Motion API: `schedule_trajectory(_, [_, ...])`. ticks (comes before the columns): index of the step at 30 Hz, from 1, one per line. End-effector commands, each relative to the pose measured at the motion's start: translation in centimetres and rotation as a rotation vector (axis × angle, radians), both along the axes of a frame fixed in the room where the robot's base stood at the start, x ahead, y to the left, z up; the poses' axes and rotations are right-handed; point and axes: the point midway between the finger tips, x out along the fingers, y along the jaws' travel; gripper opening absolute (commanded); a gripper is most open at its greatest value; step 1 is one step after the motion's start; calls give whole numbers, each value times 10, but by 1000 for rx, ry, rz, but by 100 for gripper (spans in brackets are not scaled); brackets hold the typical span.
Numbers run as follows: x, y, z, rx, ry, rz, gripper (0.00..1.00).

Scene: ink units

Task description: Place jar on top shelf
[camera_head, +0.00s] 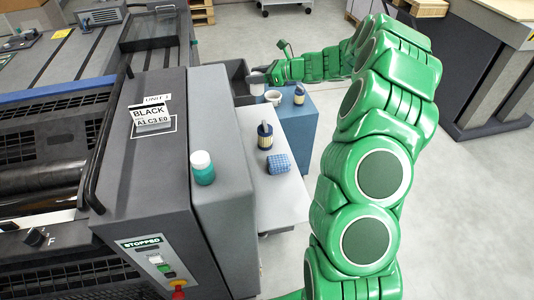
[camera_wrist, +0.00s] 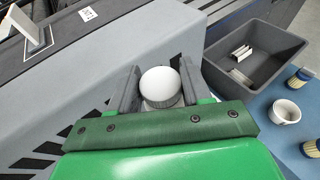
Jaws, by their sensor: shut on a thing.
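My gripper (camera_head: 264,76) is at the far end of the green arm, above the blue cabinet's far left side. In the wrist view my gripper (camera_wrist: 158,86) is shut on a jar (camera_wrist: 160,84) with a round white top and a grey ribbed edge; the fingers hide its sides. In the head view the held jar (camera_head: 257,86) is small and pale grey. A teal jar (camera_head: 203,168) with a white lid stands upright on the grey ledge of the press unit, nearer the camera. I cannot tell which surface is the top shelf.
A grey bin (camera_wrist: 225,50) holds pale pieces. The tall press housing (camera_head: 150,190) rises at left.

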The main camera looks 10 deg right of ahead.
Motion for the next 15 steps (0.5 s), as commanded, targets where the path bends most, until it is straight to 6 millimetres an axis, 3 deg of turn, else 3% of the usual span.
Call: schedule_trajectory(15, [29,-23,-68,-4,-2,65,15])
